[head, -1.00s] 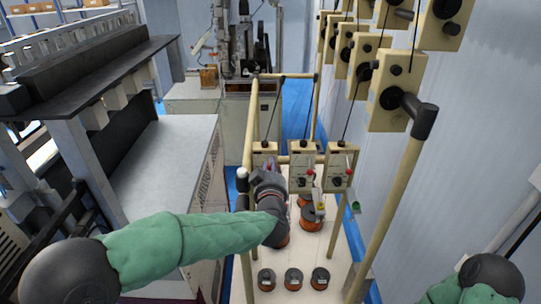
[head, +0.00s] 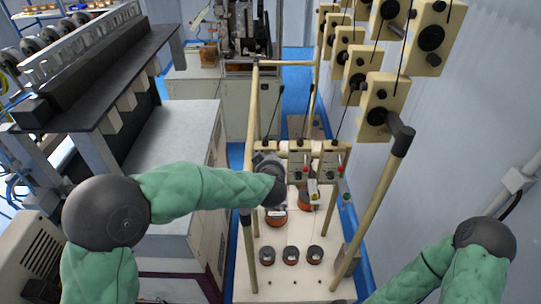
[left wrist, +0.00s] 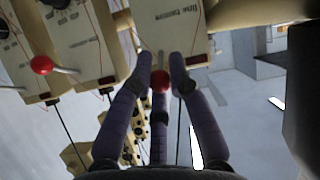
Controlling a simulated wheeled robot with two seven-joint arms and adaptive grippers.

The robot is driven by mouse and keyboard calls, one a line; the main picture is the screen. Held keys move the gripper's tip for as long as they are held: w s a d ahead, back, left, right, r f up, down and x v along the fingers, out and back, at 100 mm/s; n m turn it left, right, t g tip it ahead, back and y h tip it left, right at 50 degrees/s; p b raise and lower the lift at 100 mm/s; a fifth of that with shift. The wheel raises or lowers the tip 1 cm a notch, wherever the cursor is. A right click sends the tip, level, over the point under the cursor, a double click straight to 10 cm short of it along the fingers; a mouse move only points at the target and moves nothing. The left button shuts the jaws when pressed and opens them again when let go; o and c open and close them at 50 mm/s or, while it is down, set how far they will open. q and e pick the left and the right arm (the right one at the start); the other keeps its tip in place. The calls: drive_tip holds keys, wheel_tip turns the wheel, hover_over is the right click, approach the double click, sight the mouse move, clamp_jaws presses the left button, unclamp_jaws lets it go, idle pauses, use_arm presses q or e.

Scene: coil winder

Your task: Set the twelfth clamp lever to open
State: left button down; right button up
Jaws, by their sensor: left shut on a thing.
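Beige tension boxes with red-knobbed clamp levers hang in a row on the frame in the head view. My left gripper (head: 268,163) is at the left end of this row. In the left wrist view, my left gripper (left wrist: 161,70) is shut on the lever with a red knob (left wrist: 160,83), which sits between the fingers below a box (left wrist: 178,35). A neighbouring lever's red knob (left wrist: 41,65) is free at the left. My right gripper is out of view.
Several orange and dark spools (head: 291,255) stand on the pale base board below. Beige frame posts (head: 376,200) and a column of larger boxes (head: 385,105) are at the right. A grey-topped machine (head: 180,140) stands at the left.

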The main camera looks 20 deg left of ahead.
use_arm(q)
drive_tip(key=shift+r+p, duration=0.1)
drive_tip(key=shift+p, duration=0.2)
idle(0.4)
drive_tip(key=c, duration=1.2)
unclamp_jaws()
drive_tip(key=shift+w, duration=0.1)
drive_tip(key=shift+o, duration=0.2)
drive_tip(key=v, duration=1.2)
drive_tip(key=shift+r, duration=0.1)
